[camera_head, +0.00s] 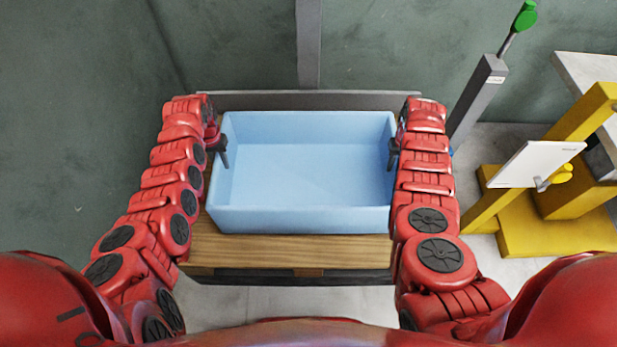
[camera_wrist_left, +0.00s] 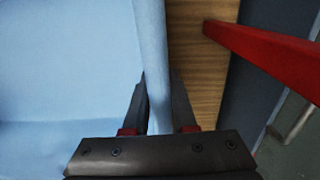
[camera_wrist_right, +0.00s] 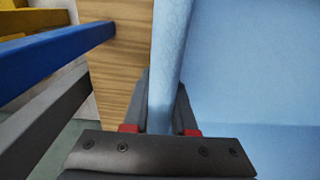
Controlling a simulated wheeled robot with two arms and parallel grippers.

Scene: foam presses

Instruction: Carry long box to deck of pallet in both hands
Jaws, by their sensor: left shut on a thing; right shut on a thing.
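The long box (camera_head: 305,219) is a light blue open bin, empty inside, in the middle of the head view. It is over the wooden deck of the pallet (camera_head: 290,251); I cannot tell whether it rests on the deck or is just above it. My left gripper (camera_head: 221,150) is shut on the box's left wall, with one finger inside and one outside, as the left wrist view (camera_wrist_left: 158,100) shows. My right gripper (camera_head: 393,150) is shut on the right wall in the same way, seen in the right wrist view (camera_wrist_right: 163,100). The deck's far part is hidden by the box.
A grey rail (camera_head: 310,99) runs behind the box, with a grey post (camera_head: 309,45) rising from it. To the right stand a grey post with a green top (camera_head: 525,17) and a yellow frame (camera_head: 540,235) with a white panel (camera_head: 535,164). Pale floor shows in front of the pallet.

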